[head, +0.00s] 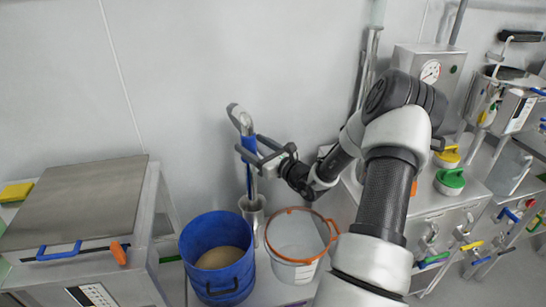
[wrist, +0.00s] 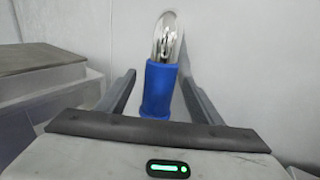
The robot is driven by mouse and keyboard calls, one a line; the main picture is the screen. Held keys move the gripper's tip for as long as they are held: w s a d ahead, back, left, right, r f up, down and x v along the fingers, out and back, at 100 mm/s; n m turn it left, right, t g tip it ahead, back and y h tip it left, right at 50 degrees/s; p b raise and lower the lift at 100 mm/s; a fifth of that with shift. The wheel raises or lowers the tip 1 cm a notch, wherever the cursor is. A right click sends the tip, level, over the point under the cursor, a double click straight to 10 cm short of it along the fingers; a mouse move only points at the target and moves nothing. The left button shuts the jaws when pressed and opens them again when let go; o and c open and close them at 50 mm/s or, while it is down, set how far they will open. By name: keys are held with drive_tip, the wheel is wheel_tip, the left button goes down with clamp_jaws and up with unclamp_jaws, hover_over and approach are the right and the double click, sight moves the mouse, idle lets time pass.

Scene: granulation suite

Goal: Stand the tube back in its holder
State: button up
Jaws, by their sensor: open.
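The tube (head: 249,150) is a shiny metal pipe with a bent top and a blue sleeve. It stands nearly upright near the wall, and its lower end meets the mouth of a metal cup-like holder (head: 252,207). How deep it sits in the holder I cannot tell. My gripper (head: 257,155) is open at the height of the blue sleeve. In the wrist view the tube (wrist: 160,92) shows between my two spread fingers, with gaps at both sides of the sleeve. The holder is out of the wrist view.
A blue bucket (head: 200,285) with tan powder and a white bucket (head: 292,272) with an orange rim stand close in front of the holder. A steel cabinet (head: 130,260) is at left. Equipment with a gauge (head: 430,70) and coloured-handled lids fills the right.

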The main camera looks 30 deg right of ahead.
drive_tip(key=v, duration=1.1)
drive_tip(key=shift+p, duration=0.35)
